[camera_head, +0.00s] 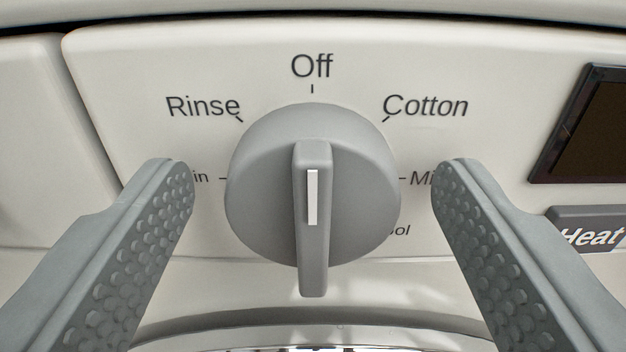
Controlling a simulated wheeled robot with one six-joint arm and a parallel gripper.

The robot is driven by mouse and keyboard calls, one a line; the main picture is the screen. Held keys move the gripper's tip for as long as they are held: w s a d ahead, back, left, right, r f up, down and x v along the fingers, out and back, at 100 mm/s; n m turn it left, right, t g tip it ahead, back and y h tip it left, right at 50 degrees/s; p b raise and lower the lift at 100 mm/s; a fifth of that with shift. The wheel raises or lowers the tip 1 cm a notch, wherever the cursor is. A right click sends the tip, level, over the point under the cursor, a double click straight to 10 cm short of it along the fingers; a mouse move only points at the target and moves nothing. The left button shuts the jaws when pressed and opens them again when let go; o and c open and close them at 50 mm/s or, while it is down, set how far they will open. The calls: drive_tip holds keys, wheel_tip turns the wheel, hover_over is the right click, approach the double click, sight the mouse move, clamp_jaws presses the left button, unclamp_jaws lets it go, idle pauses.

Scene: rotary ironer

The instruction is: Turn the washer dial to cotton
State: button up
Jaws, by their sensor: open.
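The washer dial (262,185) is a round grey knob with a raised upright grip bar and a white line on it. It sits in the middle of the pale control panel (480,60). The bar stands vertical, in line with the "Off" mark above. The "Cotton" label (426,105) is at upper right of the dial, and "Rinse" (203,106) at upper left. Labels at the sides and lower right are partly hidden by my fingers and the dial. My gripper (313,185) is open, one finger on each side of the dial, with visible gaps and nothing held.
A dark display (582,125) is at the right edge, with a grey "Heat" button (590,232) below it. A panel seam and another pale panel section (35,130) are at left. A shiny metal rim (320,335) curves below the panel.

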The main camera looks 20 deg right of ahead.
drive_tip(key=c, duration=1)
drive_tip(key=shift+o, duration=0.2)
drive_tip(key=shift+m, duration=0.3)
drive_tip(key=m, duration=0.3)
drive_tip(key=shift+d+m, duration=0.1)
drive_tip(key=shift+m, duration=0.2)
drive_tip(key=shift+f+m, duration=0.1)
drive_tip(key=shift+m, duration=2.1)
drive_tip(key=shift+s+d, duration=0.1)
drive_tip(key=o, duration=1)
drive_tip(key=shift+c, duration=0.2)
